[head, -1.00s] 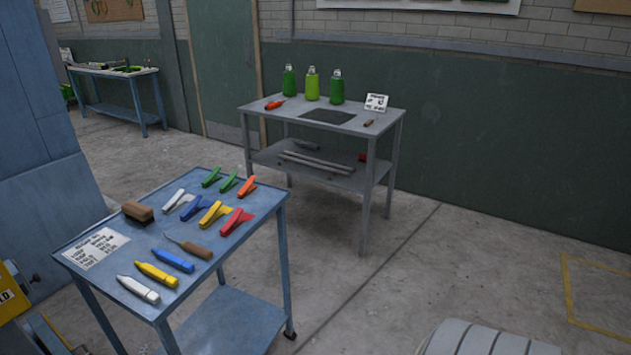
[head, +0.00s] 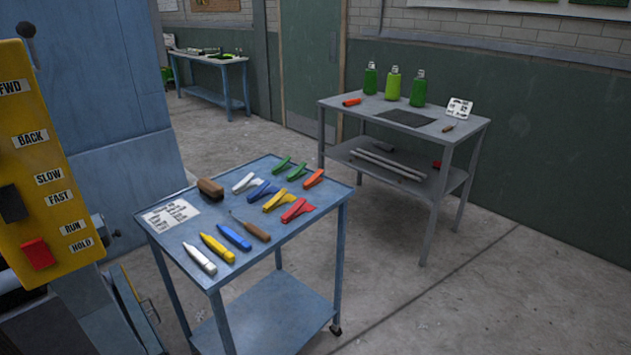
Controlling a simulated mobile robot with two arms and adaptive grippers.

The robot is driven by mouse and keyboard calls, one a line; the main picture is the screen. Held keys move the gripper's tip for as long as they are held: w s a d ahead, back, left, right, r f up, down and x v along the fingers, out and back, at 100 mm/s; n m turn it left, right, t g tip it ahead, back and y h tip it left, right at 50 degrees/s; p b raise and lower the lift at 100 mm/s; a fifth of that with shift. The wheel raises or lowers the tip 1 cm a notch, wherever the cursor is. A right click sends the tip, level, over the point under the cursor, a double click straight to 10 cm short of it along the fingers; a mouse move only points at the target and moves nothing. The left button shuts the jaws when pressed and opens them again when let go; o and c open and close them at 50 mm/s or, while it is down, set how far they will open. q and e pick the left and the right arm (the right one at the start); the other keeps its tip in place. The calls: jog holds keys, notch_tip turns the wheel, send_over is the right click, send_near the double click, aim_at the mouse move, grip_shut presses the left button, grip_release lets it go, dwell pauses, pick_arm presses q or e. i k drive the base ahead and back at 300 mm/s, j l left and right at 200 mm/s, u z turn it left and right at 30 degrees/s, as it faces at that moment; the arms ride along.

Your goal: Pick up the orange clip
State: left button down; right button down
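The orange clip (head: 314,178) lies at the far right corner of the blue cart's top (head: 207,262), in the head view. Near it lie a red clip (head: 297,210), a yellow clip (head: 279,200), a blue clip (head: 261,191), a white clip (head: 244,182) and two green clips (head: 297,171). Neither of my grippers shows in the view.
The cart also bears a brown block (head: 210,189), a paper sheet (head: 171,214), a wooden-handled tool (head: 252,229) and several markers (head: 216,247). A yellow control panel (head: 50,160) stands at left. A grey table (head: 335,104) with green bottles stands behind. Floor at right is clear.

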aim_at(314, 180)
jog(key=i+l+u, duration=0.15)
jog(key=i, duration=0.3)
jog(key=i+l+u, duration=0.2)
jog(key=i+l, duration=0.15)
jog(key=i, duration=0.1)
